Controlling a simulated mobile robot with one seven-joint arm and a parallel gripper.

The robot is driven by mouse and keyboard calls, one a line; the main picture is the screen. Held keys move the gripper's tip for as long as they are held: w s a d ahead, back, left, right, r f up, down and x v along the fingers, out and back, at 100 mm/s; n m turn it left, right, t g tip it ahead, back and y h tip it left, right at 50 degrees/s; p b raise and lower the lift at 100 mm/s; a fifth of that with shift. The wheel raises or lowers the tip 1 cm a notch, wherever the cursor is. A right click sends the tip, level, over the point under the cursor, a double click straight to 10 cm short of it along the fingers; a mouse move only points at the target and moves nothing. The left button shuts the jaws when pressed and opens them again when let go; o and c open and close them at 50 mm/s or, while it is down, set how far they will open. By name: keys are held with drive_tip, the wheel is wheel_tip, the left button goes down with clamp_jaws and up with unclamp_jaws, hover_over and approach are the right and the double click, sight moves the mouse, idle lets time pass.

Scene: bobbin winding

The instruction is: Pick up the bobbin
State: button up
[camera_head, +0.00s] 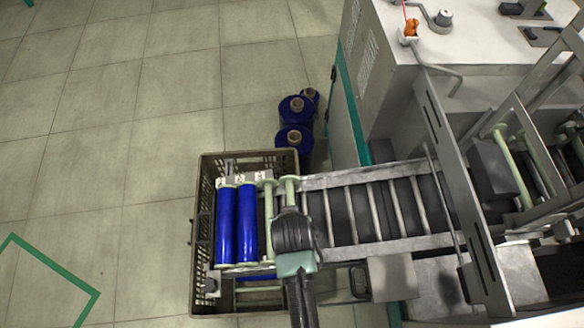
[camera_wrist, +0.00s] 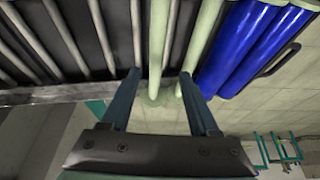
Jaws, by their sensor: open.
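Two blue wound bobbins (camera_head: 226,228) lie side by side at the left end of the rail rack. Pale green bare bobbins (camera_head: 268,205) lie to their right. In the wrist view the blue bobbins (camera_wrist: 245,45) are at upper right, with two pale green bobbins (camera_wrist: 158,45) left of them. My gripper (camera_wrist: 159,74) is open. One pale bobbin's end shows between its fingertips, and the second is close to the right finger; I cannot tell contact. In the head view my gripper (camera_head: 292,235) covers part of the rack and hides its own fingers.
A slotted crate (camera_head: 204,180) stands under the rack's left end. The roller rack (camera_head: 380,175) runs right into a grey machine (camera_head: 400,90). Blue spools (camera_head: 294,137) stand on the floor behind the crate. The tiled floor at left is clear, with green tape (camera_head: 50,262).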

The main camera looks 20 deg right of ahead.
drive_tip(key=shift+d+x, duration=0.2)
drive_tip(key=shift+x, duration=1.3)
drive_tip(key=shift+d+x, duration=0.2)
drive_tip(key=shift+x, duration=1.3)
clamp_jaws()
